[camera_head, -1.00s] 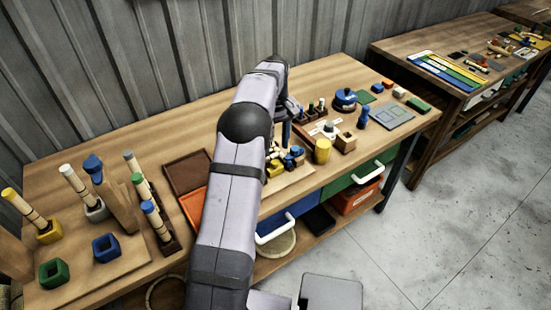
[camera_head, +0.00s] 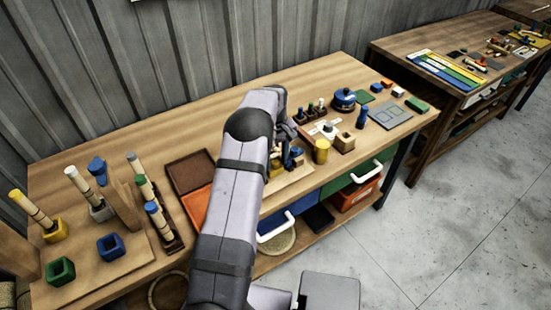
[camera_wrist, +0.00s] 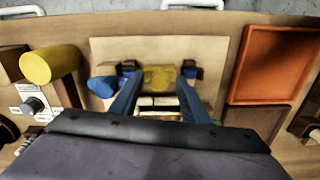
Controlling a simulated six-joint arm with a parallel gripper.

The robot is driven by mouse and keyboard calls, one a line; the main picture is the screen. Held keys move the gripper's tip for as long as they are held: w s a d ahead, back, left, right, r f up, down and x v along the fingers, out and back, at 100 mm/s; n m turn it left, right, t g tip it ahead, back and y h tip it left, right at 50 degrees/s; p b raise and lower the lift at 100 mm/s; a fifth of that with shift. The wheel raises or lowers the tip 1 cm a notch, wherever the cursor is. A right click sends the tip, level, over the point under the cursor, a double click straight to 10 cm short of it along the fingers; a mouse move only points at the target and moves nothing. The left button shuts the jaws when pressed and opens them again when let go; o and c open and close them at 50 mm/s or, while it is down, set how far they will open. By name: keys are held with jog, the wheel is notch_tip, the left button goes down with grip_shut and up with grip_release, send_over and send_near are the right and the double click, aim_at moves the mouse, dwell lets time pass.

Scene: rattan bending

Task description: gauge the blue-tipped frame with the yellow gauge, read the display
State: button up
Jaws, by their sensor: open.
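A pale rod with a blue tip (camera_head: 158,220) leans in a dark rack at the left of the bench in the head view. I cannot tell whether it is the task's frame. In the wrist view a yellow piece (camera_wrist: 159,77) sits on a pale board (camera_wrist: 222,50), between my open fingers. I cannot tell if it is the gauge. A short pale wooden piece lies just nearer than it. My gripper (camera_wrist: 159,84) has dark blue fingers spread either side of the yellow piece. In the head view my arm mostly hides the gripper. No readable display shows.
A blue piece (camera_wrist: 102,86) lies left of my fingers. A yellow cylinder (camera_wrist: 48,64) and an orange tray (camera_wrist: 272,62) flank the board. Other tipped rods stand left, with a green holder (camera_head: 60,271) and a blue holder (camera_head: 110,247). A blue pot (camera_head: 344,99) stands right.

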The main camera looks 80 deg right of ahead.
grip_shut()
jog(key=shift+w+d+r, duration=0.1)
jog(key=shift+w+d, duration=1.2)
jog(key=shift+d, duration=0.15)
grip_release()
notch_tip(320, 180, up, 7)
jog(key=b, duration=0.2)
jog(key=shift+r+b, duration=0.15)
jog(key=shift+b, duration=0.25)
